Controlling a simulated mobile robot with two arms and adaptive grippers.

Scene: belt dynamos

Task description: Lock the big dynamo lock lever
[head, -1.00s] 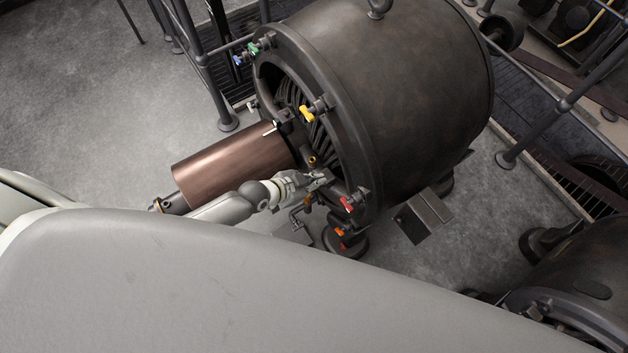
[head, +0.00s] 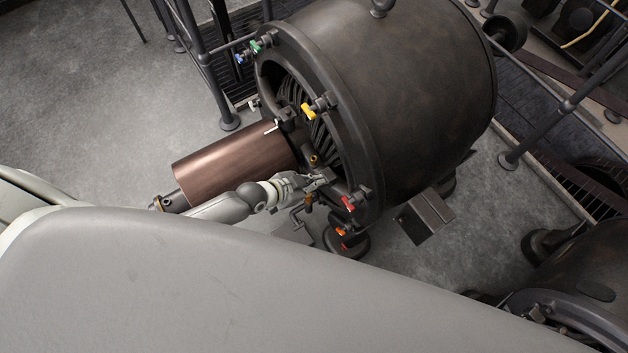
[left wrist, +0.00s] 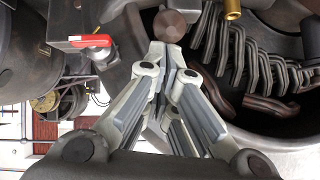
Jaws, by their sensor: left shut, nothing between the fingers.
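The big dark dynamo (head: 425,90) fills the upper middle of the head view, with a copper-coloured cylinder (head: 235,163) at its open front. Levers with coloured handles sit around its front ring: red (head: 349,202), yellow (head: 308,111), green (head: 256,47) and blue (head: 240,59). I cannot tell which part is the lock lever. My left gripper (head: 322,183) is shut and empty at the lower front of the dynamo, left of the red handle. In the left wrist view its fingertips (left wrist: 170,55) are just below a round brown knob end (left wrist: 170,25); contact is unclear. The red handle (left wrist: 90,41) is at left.
An orange handle (head: 341,232) is low on the front ring. A crank-like rod (head: 300,218) stands close below my left gripper. Railings (head: 200,65) stand behind at left. Another dark machine (head: 590,290) is at lower right. The floor at left (head: 90,100) is clear.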

